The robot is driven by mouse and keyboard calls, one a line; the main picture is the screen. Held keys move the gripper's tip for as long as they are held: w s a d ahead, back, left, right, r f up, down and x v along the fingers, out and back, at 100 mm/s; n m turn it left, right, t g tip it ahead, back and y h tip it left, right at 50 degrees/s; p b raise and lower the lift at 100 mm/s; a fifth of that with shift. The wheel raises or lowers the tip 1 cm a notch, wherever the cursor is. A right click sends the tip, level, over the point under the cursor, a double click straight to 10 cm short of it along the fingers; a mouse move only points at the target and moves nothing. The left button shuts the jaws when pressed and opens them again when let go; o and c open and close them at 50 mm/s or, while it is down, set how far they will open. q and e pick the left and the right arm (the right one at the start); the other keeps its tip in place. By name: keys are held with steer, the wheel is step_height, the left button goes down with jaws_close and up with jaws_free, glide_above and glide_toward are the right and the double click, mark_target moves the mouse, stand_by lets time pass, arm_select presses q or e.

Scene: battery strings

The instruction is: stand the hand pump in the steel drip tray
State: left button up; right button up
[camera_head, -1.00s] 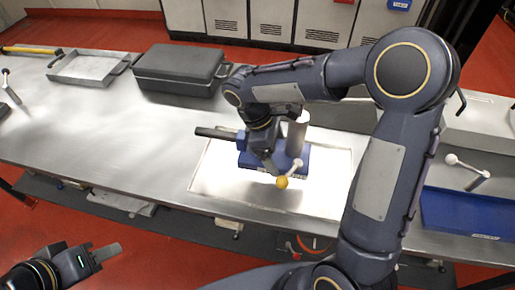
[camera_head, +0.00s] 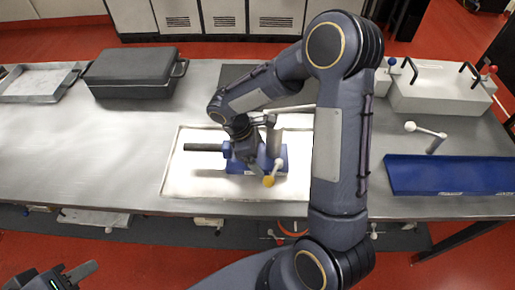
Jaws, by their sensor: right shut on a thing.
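The hand pump (camera_head: 285,155) shows as a blue base with a pale upright cylinder and a short lever with a yellow knob. A dark bar sticks out to its left. My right gripper (camera_head: 257,163) is shut on the pump from above and hides part of it. The pump is over a bright, shallow steel tray (camera_head: 180,180) with a thin rim. I cannot tell whether its base touches the tray floor. My arm hides the tray's right end. My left gripper (camera_head: 78,272) is at the bottom left, away from the bench, mostly cut off.
A second steel tray (camera_head: 38,85) and a dark grey lidded case (camera_head: 132,75) stand at the back left. The steel bench (camera_head: 90,150) is clear at the left.

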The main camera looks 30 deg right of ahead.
steer(key=o, duration=1.8)
steer(key=shift+f, duration=0.1)
steer(key=shift+c, duration=0.2)
steer(key=v, duration=1.2)
steer(key=shift+s, duration=0.1)
